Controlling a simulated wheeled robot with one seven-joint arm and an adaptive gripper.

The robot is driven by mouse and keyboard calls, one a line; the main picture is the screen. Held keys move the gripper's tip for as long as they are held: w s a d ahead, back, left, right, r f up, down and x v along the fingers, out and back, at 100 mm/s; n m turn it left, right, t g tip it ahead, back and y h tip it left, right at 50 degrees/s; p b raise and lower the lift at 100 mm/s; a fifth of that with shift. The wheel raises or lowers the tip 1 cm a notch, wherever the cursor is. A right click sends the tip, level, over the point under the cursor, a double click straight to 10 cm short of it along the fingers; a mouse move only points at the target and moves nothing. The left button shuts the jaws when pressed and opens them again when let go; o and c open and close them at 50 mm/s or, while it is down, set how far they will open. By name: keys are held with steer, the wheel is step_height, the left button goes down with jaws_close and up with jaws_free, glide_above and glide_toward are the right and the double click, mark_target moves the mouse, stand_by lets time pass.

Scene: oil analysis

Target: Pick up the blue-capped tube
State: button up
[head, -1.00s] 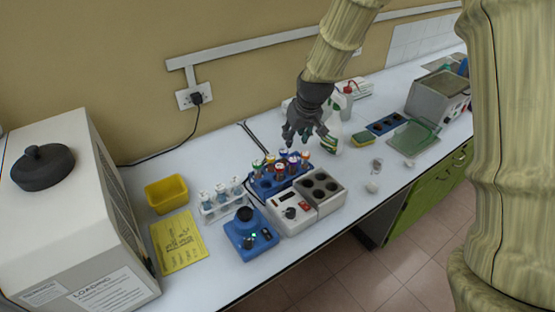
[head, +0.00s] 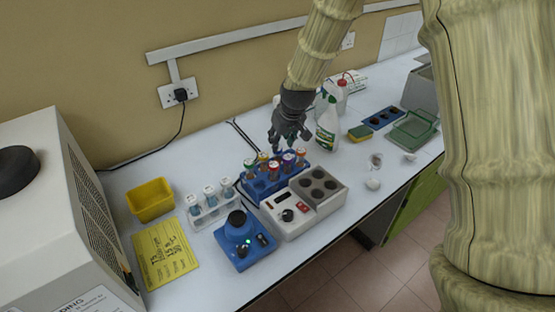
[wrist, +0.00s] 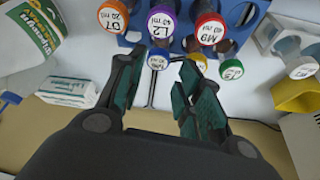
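The blue-capped tube (wrist: 158,62) shows its cap with a blue rim in the wrist view, in the back row of the blue rack (wrist: 258,6). My gripper (wrist: 160,90) is open and empty, with the cap just beyond its fingertips and roughly between them. In the head view my gripper (head: 288,140) hangs above the back of the rack (head: 262,192) with its fingers pointing down. There the blue cap is small and hard to make out among the others. No contact between fingers and tube is visible.
Close neighbours are purple (wrist: 158,22), orange (wrist: 113,15), red (wrist: 211,28), yellow (wrist: 199,62) and green (wrist: 231,69) caps. A spray bottle (head: 328,122) stands right of the rack. A white heater block (head: 290,216) stands in front.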

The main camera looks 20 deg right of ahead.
steer(key=shift+x, duration=1.1)
steer(key=shift+p+x, duration=1.45)
steer(key=shift+x, duration=0.2)
steer(key=shift+p+x, duration=0.3)
steer(key=shift+x, duration=0.75)
steer(key=shift+w, duration=0.1)
steer(key=shift+c, duration=0.2)
steer(key=c, duration=0.6)
